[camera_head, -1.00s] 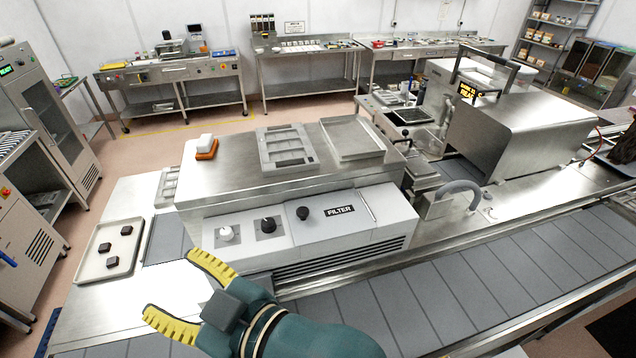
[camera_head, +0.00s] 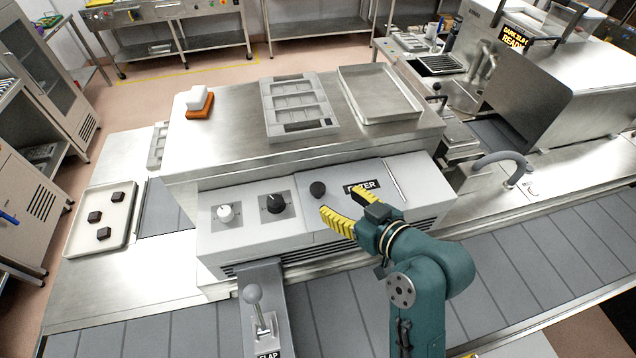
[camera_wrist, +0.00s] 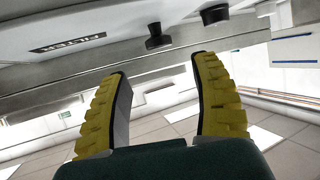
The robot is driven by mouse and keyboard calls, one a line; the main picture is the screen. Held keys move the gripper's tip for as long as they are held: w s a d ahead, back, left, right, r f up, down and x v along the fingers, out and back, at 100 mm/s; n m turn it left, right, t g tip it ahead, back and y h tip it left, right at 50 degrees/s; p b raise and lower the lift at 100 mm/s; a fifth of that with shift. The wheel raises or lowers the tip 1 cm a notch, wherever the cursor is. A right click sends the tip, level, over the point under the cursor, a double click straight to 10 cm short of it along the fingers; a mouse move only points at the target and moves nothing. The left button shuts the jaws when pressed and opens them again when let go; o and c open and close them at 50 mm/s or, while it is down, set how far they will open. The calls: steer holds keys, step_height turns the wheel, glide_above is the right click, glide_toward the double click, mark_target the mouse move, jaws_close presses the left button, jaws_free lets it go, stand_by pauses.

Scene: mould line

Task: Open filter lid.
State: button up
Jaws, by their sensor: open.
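The filter lid (camera_head: 345,212) is a light grey panel on the front of the steel housing, with a black FILTER label and a round black knob (camera_head: 318,189). It looks shut. My gripper (camera_head: 339,207) is open and empty, its yellow ribbed fingers just in front of the lid, below and right of the knob. My gripper partly covers the label in the head view. In the wrist view the black knob (camera_wrist: 157,38) stands out just beyond the gap between the two fingertips (camera_wrist: 162,65), apart from them. The label (camera_wrist: 68,43) lies to the left there.
A white dial (camera_head: 225,213) and a black dial (camera_head: 273,203) sit left of the lid. A lever marked FLAP (camera_head: 254,295) stands below them. A thin handle (camera_head: 397,180) is right of the label. A mould (camera_head: 299,105) and a tray (camera_head: 379,94) lie on top.

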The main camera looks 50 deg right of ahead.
mark_target(319, 188)
steer(key=p+x, duration=0.1)
steer(key=x, duration=0.8)
steer(key=shift+w+d, duration=0.1)
steer(key=shift+w, duration=0.05)
